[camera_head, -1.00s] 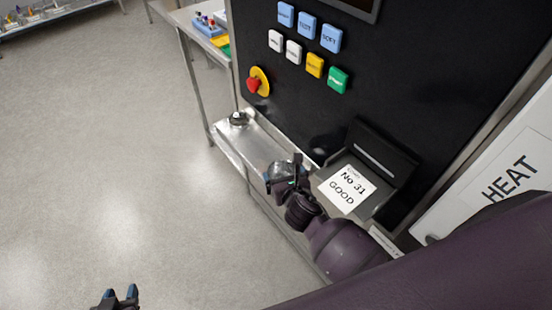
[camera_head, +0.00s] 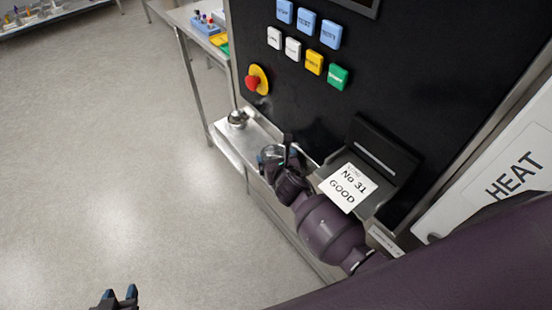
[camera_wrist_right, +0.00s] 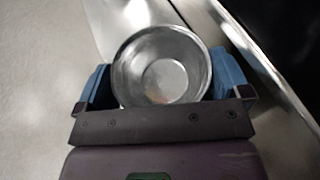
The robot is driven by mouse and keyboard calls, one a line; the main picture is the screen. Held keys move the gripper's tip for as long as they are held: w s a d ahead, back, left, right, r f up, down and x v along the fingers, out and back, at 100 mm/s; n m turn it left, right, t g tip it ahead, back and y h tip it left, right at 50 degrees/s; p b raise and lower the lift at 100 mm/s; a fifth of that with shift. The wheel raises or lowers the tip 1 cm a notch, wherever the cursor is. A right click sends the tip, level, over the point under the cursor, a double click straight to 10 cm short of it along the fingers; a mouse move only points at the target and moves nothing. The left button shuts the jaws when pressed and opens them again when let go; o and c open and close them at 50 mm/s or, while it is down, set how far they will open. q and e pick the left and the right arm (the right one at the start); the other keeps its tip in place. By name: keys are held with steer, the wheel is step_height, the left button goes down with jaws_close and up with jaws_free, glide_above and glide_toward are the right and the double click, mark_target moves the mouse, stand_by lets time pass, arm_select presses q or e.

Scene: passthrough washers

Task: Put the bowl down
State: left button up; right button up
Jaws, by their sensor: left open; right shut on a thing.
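A round shiny metal bowl (camera_wrist_right: 162,72) sits between the two blue fingers of my right gripper (camera_wrist_right: 165,82) in the right wrist view, its inside facing the camera. In the head view the bowl (camera_head: 271,154) is small and partly hidden by my right gripper (camera_head: 277,158), which is shut on it over or beside the steel ledge (camera_head: 230,150) of the black machine. I cannot tell whether the bowl touches the ledge. My left gripper (camera_head: 119,297) is open and empty over the floor at the bottom left.
A small round metal object (camera_head: 237,118) stands at the ledge's far end. The black panel (camera_head: 400,60) rises behind, with coloured buttons and a red emergency knob (camera_head: 253,82). A "No 31 GOOD" card (camera_head: 347,187) lies at an open black flap (camera_head: 383,160). The floor left is clear.

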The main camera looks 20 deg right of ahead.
steer(key=shift+f, duration=0.15)
steer(key=o, duration=0.6)
steer(key=shift+c, duration=0.2)
steer(key=shift+s+r, duration=0.2)
steer(key=shift+r, duration=0.1)
steer(key=p+v, duration=0.2)
steer(key=v, duration=0.9)
steer(key=shift+s, duration=0.3)
steer(key=shift+a, duration=0.1)
